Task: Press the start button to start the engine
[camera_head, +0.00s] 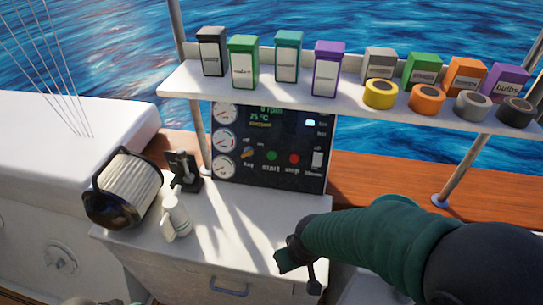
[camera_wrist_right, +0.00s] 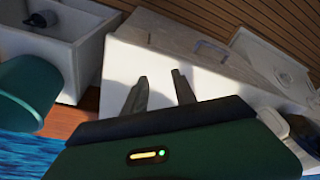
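The green start button (camera_head: 271,155) is on the dark control panel (camera_head: 315,140), above the label "start". A red stop button (camera_head: 294,158) is just right of it. My right gripper (camera_head: 298,268) is over the front part of the white counter, below and apart from the panel. In the right wrist view its two fingers (camera_wrist_right: 160,88) are spread with nothing between them. The buttons do not show in that view. My left gripper is not clearly in view; only a small unidentified sliver shows at the bottom left edge of the head view.
A shelf (camera_head: 350,103) with several boxes and tape rolls overhangs the panel. A key switch (camera_head: 247,152) is left of the start button. A ribbed filter-like cylinder (camera_head: 128,188), a white bottle (camera_head: 176,217) and a dark lever unit (camera_head: 184,172) stand left. The counter (camera_head: 235,225) before the panel is clear.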

